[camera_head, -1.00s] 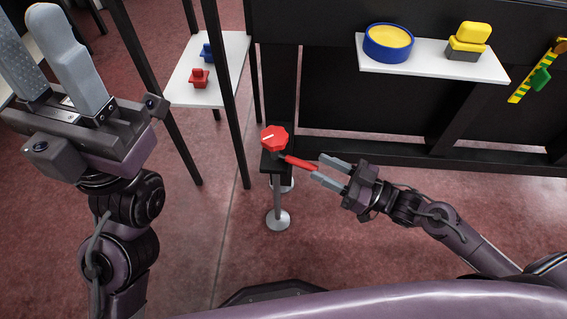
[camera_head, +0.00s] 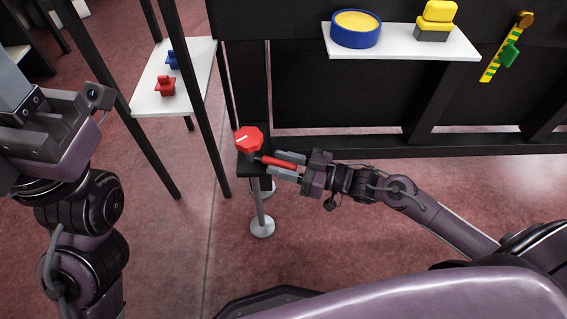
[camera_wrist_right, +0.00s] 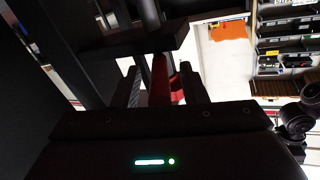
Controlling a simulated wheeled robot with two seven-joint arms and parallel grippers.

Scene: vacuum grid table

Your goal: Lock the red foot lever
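The red foot lever (camera_head: 279,163) is a short red bar sticking out to the right below a red octagonal knob (camera_head: 249,139) on a black post. My right gripper (camera_head: 282,165) has one finger on each side of the lever. The right wrist view shows the red lever (camera_wrist_right: 159,80) between the fingers, with gaps beside it, so the gripper looks open around it. My left gripper (camera_head: 14,85) is at the left edge, far from the lever. Its fingertips are cut off; its fingers were apart in the earlier frame.
A white shelf (camera_head: 145,95) with red and blue pieces stands left behind thin black posts. Another white shelf (camera_head: 400,48) holds a blue round container (camera_head: 356,30) and a yellow block (camera_head: 436,18).

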